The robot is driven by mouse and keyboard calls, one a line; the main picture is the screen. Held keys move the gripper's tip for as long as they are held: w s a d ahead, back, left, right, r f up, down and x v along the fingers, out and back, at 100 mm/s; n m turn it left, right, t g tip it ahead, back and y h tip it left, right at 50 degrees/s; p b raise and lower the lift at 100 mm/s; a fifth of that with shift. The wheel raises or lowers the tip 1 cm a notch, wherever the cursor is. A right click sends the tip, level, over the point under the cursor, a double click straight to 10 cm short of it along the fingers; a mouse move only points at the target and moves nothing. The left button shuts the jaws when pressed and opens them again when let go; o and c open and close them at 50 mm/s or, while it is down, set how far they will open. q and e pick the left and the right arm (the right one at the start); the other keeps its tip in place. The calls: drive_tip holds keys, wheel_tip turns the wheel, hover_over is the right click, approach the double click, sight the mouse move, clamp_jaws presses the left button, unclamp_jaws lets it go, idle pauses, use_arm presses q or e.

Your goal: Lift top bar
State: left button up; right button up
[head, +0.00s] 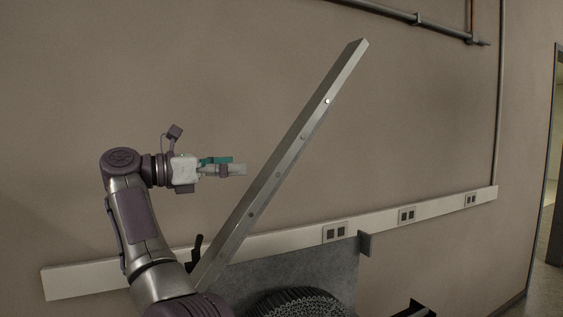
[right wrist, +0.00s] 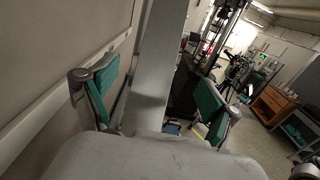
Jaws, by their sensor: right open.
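A long grey metal bar (head: 284,163) with several round holes or studs stands tilted, its upper end up to the right. Its lower end is partly hidden behind my arm. My right gripper (head: 240,168) is to the left of the bar, around mid-height, pointing towards it, with a small gap showing in the head view. In the right wrist view the bar (right wrist: 160,60) runs between the two open green-padded fingers (right wrist: 158,95); I see no clear contact. My left gripper is not in view.
A white wall rail (head: 285,240) with sockets (head: 335,232) runs behind the bar. A grey panel (head: 310,265) and a dark ribbed round part (head: 302,303) are below. A wooden drawer cabinet (right wrist: 274,104) stands far right in the wrist view. The wall above is clear except for pipes (head: 395,14).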

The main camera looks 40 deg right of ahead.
sight(272, 163)
drive_tip(key=p+x, duration=0.1)
drive_tip(key=x, duration=0.5)
drive_tip(key=shift+a+r, duration=0.1)
drive_tip(key=shift+r, duration=0.05)
drive_tip(key=p+x, duration=0.2)
drive_tip(key=x, duration=0.3)
drive_tip(key=shift+d, duration=0.4)
drive_tip(key=shift+s+d, duration=0.1)
drive_tip(key=shift+s, duration=0.05)
drive_tip(key=shift+d+f, duration=0.1)
drive_tip(key=shift+f, duration=0.15)
clamp_jaws()
drive_tip(key=shift+s+d+f+y+b, duration=0.25)
drive_tip(key=shift+d+f+y+b, duration=0.25)
drive_tip(key=shift+d+f, duration=0.6)
unclamp_jaws()
drive_tip(key=shift+a, duration=0.1)
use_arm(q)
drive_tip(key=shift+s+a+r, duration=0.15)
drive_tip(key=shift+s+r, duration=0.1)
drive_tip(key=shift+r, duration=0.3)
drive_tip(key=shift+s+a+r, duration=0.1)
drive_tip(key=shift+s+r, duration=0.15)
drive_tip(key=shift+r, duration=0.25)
use_arm(e)
drive_tip(key=shift+a, duration=0.15)
